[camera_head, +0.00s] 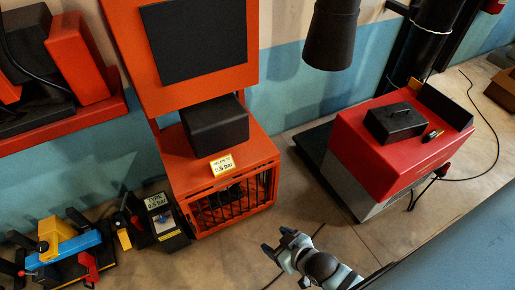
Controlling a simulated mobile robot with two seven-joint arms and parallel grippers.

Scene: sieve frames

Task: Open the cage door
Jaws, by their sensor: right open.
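The cage (188,217) is the lower part of an orange cabinet left of the middle. Its front has dark vertical bars (236,203) in an orange frame, and this barred door looks closed. Something dark inside is mostly hidden by the bars. My right gripper (272,249) is in front of the cage, to the lower right of it and apart from it. Its dark fingers are spread and hold nothing. My left gripper is not in view.
A red cabinet (387,140) with a dark box (394,122) on top stands at the right. A dark gauge box (164,222) and blue-yellow tools (65,255) lie left of the cage. A cable (492,140) crosses the floor at right. Floor between the cabinets is clear.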

